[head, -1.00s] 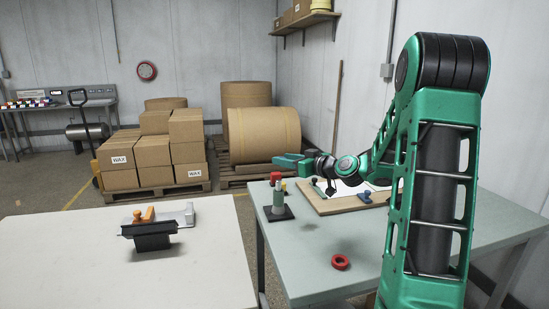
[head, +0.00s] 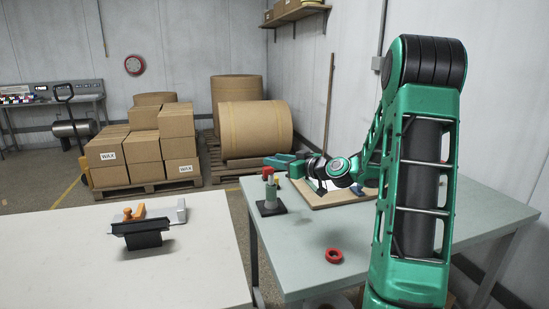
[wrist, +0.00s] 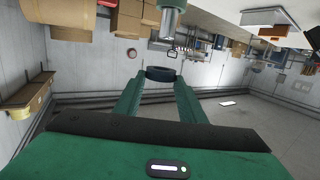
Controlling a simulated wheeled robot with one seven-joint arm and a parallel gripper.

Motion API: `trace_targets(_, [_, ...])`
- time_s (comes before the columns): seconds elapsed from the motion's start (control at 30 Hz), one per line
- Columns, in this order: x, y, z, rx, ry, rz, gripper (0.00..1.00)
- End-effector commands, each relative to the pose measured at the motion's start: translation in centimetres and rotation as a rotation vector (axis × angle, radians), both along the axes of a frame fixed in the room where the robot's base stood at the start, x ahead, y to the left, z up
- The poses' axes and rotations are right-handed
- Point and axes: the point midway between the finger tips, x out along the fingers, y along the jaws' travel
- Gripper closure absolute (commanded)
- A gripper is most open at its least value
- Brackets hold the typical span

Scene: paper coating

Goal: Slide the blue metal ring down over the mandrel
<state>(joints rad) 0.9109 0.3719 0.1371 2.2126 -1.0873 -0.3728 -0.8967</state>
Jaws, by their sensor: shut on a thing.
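My gripper (head: 279,160) is shut on the blue ring (wrist: 160,73), which looks very dark between the fingertips in the wrist view. In the head view I cannot make out the ring clearly. The mandrel (head: 270,196) is a short grey-green post standing upright on a black square base (head: 271,208) near the table's left edge. My gripper is up near the top of the post. In the upside-down wrist view the mandrel (wrist: 172,14) hangs from the top edge, its end near the ring; the ring looks apart from it, not around it.
A red ring (head: 334,255) lies on the green table (head: 300,270). A wooden board (head: 325,200) lies under my arm. Small red (head: 267,171) and yellow items stand close behind the mandrel. A white table (head: 90,265) stands at left, across a gap.

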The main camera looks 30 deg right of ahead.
Motion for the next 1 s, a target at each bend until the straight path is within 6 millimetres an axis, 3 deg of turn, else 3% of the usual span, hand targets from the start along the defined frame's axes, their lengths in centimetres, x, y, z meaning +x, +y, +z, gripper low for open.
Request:
trace_targets(0.4, [0.0, 0.0, -2.6, 0.002, 0.0, 0.001, 0.85])
trace_targets(1.0, [0.0, 0.1, -2.9, 0.0, -0.001, 0.001, 0.85])
